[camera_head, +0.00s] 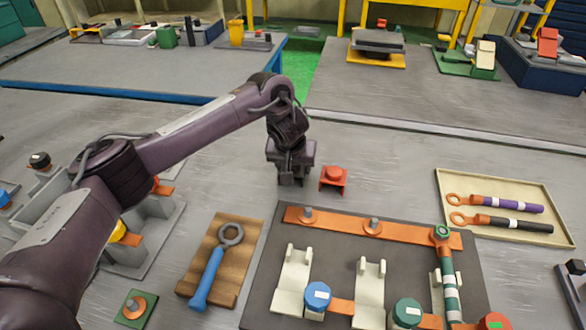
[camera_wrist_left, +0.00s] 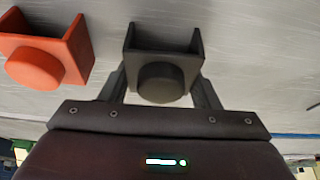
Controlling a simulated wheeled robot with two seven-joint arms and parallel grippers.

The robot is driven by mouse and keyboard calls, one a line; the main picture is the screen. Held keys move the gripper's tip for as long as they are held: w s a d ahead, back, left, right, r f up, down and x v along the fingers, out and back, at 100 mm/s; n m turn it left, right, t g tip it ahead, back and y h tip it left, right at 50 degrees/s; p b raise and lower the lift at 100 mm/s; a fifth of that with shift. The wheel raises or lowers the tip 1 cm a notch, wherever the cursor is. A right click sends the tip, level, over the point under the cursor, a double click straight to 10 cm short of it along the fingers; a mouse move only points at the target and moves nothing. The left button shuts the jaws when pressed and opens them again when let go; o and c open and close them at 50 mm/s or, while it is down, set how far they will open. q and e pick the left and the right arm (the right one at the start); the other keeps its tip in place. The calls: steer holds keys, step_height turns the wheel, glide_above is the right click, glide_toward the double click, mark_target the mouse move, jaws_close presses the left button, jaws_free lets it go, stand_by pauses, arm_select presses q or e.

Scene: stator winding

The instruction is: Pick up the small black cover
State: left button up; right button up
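The small black cover (camera_wrist_left: 163,82) shows in the left wrist view as a dark U-shaped piece with a round knob. It sits between the two fingers of my left gripper (camera_wrist_left: 163,95), one finger close beside each side. I cannot tell whether the fingers press on it. In the head view my left gripper (camera_head: 291,178) points down, low over the table, and the cover is largely hidden there by the gripper. A similar red cover (camera_head: 333,177) stands just right of the gripper; it also shows in the left wrist view (camera_wrist_left: 38,62). My right gripper is not in view.
A dark board (camera_head: 265,295) with an orange bar (camera_head: 340,222), white brackets and coloured caps lies in front. A blue-handled wrench (camera_head: 208,278) rests on a wooden block at left. A cream tray (camera_head: 545,213) holds two cables at right. The table behind the gripper is bare.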

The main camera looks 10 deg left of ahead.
arm_select(q)
steer(key=c, duration=0.4)
steer(key=shift+r, duration=0.1)
steer(key=shift+r, duration=0.6)
steer(key=shift+r+p, duration=2.9)
steer(key=shift+r, duration=6.45)
